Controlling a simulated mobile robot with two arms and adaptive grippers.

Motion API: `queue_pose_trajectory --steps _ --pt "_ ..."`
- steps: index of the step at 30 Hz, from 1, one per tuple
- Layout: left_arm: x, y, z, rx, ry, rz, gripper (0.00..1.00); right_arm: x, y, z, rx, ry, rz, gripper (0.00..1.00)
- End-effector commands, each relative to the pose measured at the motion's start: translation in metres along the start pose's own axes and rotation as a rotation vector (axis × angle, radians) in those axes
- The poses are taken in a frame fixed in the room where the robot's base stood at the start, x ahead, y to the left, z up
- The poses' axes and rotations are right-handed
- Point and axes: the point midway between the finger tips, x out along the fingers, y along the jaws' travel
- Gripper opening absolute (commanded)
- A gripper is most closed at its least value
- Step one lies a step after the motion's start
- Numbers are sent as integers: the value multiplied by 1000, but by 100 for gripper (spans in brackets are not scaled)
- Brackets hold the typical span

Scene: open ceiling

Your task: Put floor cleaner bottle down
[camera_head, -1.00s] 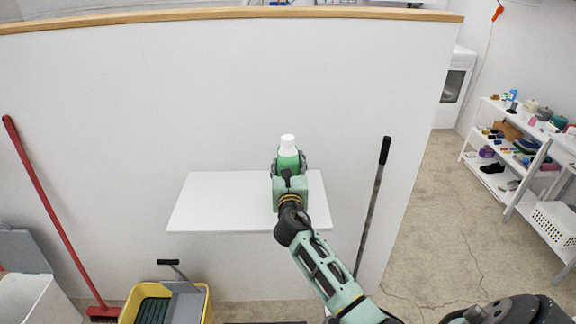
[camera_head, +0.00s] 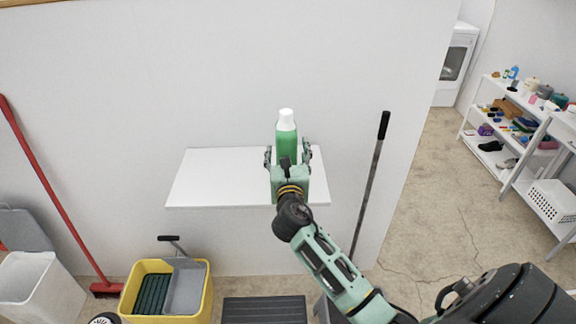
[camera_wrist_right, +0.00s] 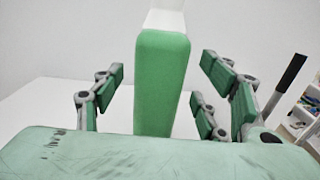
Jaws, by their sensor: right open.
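The floor cleaner bottle (camera_head: 287,139) is green with a white cap and stands upright on the white wall shelf (camera_head: 215,180). It also shows in the right wrist view (camera_wrist_right: 162,80), between the fingers and with gaps on both sides. My right gripper (camera_head: 287,158) is open around the bottle, its fingers apart from the bottle's sides. The bottle's base is hidden behind the gripper's body in both views. My left gripper is in neither view.
A black-handled pole (camera_head: 370,185) leans on the wall right of the shelf. A red-handled broom (camera_head: 50,190) leans at the left. A yellow mop bucket (camera_head: 203,300) and a dark step (camera_head: 264,310) are below. A white rack (camera_head: 512,165) stands right. The shelf's left part is bare.

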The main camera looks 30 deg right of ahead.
Motion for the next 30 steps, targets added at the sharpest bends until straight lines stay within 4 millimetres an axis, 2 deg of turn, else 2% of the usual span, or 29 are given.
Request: queue_pose_trajectory --steps 3,9,19,22,26,30 --pt "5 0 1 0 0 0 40 -26 0 -2 1 1 1 67" --pt "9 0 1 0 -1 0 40 -54 0 -1 1 0 0 67" --pt "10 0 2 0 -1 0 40 -62 0 0 2 0 0 67" --pt "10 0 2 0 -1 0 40 -64 5 -7 56 18 19 67" --pt "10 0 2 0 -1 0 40 -76 28 -38 325 109 95 67" --pt "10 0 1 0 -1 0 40 -106 67 -93 840 318 169 67"
